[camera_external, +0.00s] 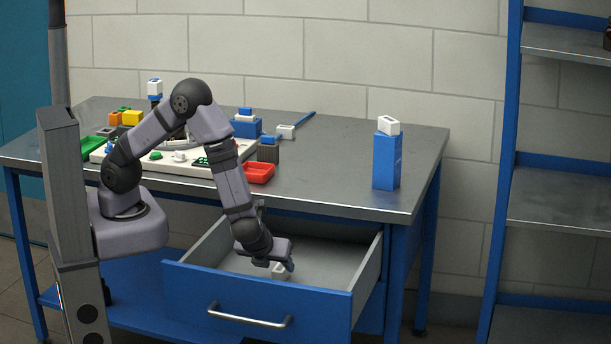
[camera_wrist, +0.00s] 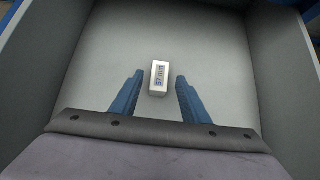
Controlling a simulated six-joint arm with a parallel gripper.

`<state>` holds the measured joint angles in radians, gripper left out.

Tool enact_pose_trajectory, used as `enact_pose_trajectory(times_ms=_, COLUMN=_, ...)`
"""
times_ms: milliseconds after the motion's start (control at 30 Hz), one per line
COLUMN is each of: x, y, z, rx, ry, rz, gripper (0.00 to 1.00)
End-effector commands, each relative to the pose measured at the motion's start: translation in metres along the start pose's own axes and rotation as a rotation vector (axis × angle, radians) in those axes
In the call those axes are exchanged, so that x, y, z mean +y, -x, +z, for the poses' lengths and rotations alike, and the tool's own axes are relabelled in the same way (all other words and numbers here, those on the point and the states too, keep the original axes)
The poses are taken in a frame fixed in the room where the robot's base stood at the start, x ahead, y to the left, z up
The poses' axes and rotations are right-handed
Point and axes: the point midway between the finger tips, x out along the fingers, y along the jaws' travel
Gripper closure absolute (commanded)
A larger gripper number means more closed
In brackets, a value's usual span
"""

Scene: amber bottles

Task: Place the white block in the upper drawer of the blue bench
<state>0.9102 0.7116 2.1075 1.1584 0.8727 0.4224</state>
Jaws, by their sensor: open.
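The upper drawer (camera_external: 328,264) of the blue bench is pulled open, with its blue front and metal handle facing the camera. A small white block (camera_wrist: 159,78) with dark lettering on top lies on the drawer floor (camera_wrist: 215,50). In the external view the white block (camera_external: 281,270) shows just below my gripper (camera_external: 280,266). My gripper reaches down into the drawer. In the wrist view my gripper (camera_wrist: 156,92) has its blue fingers apart, one on each side of the block, with visible gaps. The fingertips' height over the floor is hard to tell.
The bench top (camera_external: 330,180) carries a tall blue box (camera_external: 386,162) with a white piece (camera_external: 389,125) on it, a red tray (camera_external: 258,173) and several coloured parts. The drawer's side walls stand around my gripper. A blue shelf rack (camera_external: 560,119) stands at right.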

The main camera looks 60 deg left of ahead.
Motion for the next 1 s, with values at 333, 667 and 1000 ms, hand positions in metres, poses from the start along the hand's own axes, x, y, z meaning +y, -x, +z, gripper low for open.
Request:
enact_pose_trajectory(times_ms=333, x=0.000, y=0.061, z=0.000, rx=0.001, ry=-0.001, rz=-0.003, gripper=0.58)
enact_pose_trajectory(times_ms=667, x=0.000, y=0.081, z=0.000, rx=0.001, ry=-0.001, rz=0.000, gripper=0.58)
enact_pose_trajectory(times_ms=1000, x=0.035, y=0.064, z=0.028, rx=0.083, ry=0.255, rz=0.139, gripper=0.58)
